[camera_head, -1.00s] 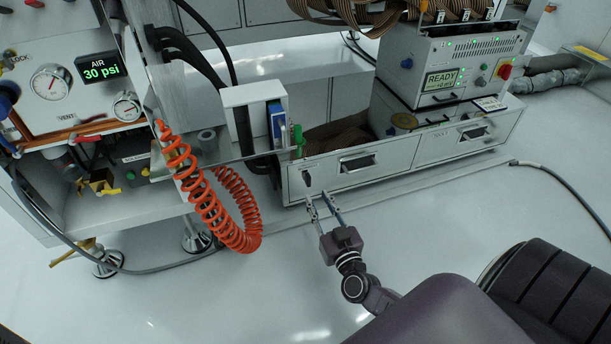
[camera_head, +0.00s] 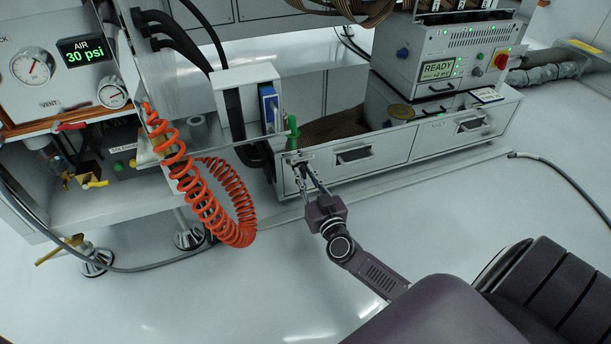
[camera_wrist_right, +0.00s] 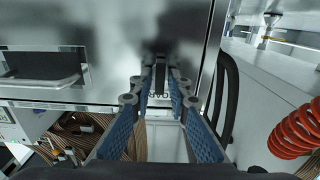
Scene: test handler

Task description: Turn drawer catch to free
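The wide grey drawer front (camera_head: 375,150) has a small dark catch near its upper left corner. In the head view the catch is mostly hidden behind my right gripper (camera_head: 303,168), whose fingertips are at it. In the right wrist view the dark catch (camera_wrist_right: 160,76) shows between the two fingertips of my right gripper (camera_wrist_right: 160,88). The fingers are apart, one on each side of the catch. I cannot tell whether they touch it. A drawer handle (camera_wrist_right: 42,72) shows at left there. My left gripper is not in view.
An orange coiled hose (camera_head: 225,205) hangs left of my right gripper. A green-topped part (camera_head: 292,132) stands just above the catch. A grey instrument box (camera_head: 440,65) sits at the back right. The floor in front of the drawers is clear.

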